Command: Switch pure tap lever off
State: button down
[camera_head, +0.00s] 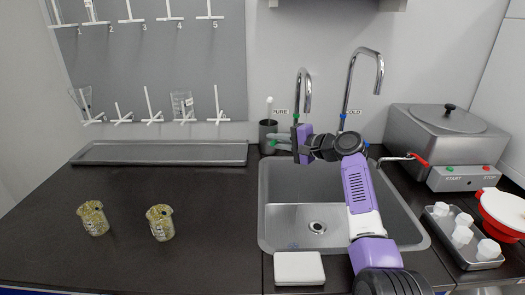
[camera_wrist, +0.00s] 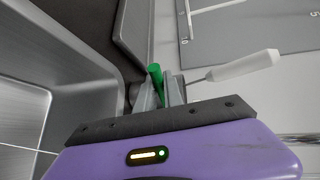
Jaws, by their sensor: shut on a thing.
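The pure tap (camera_head: 304,88) is the shorter chrome gooseneck behind the sink, beside a "PURE" label on the wall. Its green lever (camera_wrist: 156,74) shows in the wrist view between my two fingers. My gripper (camera_wrist: 161,92) is shut on this lever, with its green end sticking out past the fingers. In the head view my gripper (camera_head: 280,143) is at the base of the pure tap, pointing left. The purple gripper body hides the lower part of the tap there.
The taller cold tap (camera_head: 378,68) stands close to the right of my gripper. A brush holder (camera_head: 267,138) stands just left of it. The sink (camera_head: 282,232) lies below my arm. A distiller (camera_head: 440,140) is at the right.

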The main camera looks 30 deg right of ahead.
jog(key=shift+s+d+n+g+y+b, duration=0.4)
jog(key=shift+d+n+g+y+b, duration=0.25)
jog(key=shift+n+y+b, duration=0.45)
jog(key=shift+s+d+n+g+y+b, duration=0.45)
jog(key=shift+n+g+y+b, duration=0.4)
jog(key=shift+b, duration=0.4)
jog(key=shift+d, duration=0.1)
jog(key=c, duration=1.5)
grip_release()
jog(key=p+v, duration=0.1)
jog(key=v, duration=0.6)
jog(key=shift+s+d, duration=0.3)
